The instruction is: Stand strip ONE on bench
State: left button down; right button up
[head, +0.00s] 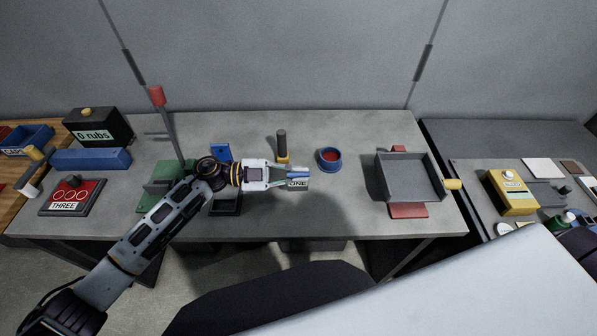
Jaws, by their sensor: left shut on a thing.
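Strip ONE (298,184) is a small grey piece with a pale label reading "ONE". It is held above the middle of the grey bench (340,217). My left gripper (288,177) is shut on it, pointing right, with the arm coming in from the lower left. The fingers cover part of the strip. I cannot tell exactly how far above the bench top it is. My right gripper is not in view.
A blue cup (329,160) with red inside and a dark-handled tool (282,146) stand behind the gripper. A grey tray (412,180) sits to the right on red supports. A green fixture (160,185) with a red-topped lever is left. Bare bench lies around the cup.

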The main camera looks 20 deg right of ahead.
pick_arm(q)
jog(key=shift+a, duration=0.15)
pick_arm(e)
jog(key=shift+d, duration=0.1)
pick_arm(q)
jog(key=shift+r, duration=0.1)
notch_tip(320, 180, down, 7)
jog(key=b, duration=0.3)
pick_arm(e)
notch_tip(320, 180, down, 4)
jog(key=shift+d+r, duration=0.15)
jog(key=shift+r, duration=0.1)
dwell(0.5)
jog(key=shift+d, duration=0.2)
pick_arm(q)
jog(key=shift+f+b, duration=0.25)
jog(key=shift+b, duration=0.15)
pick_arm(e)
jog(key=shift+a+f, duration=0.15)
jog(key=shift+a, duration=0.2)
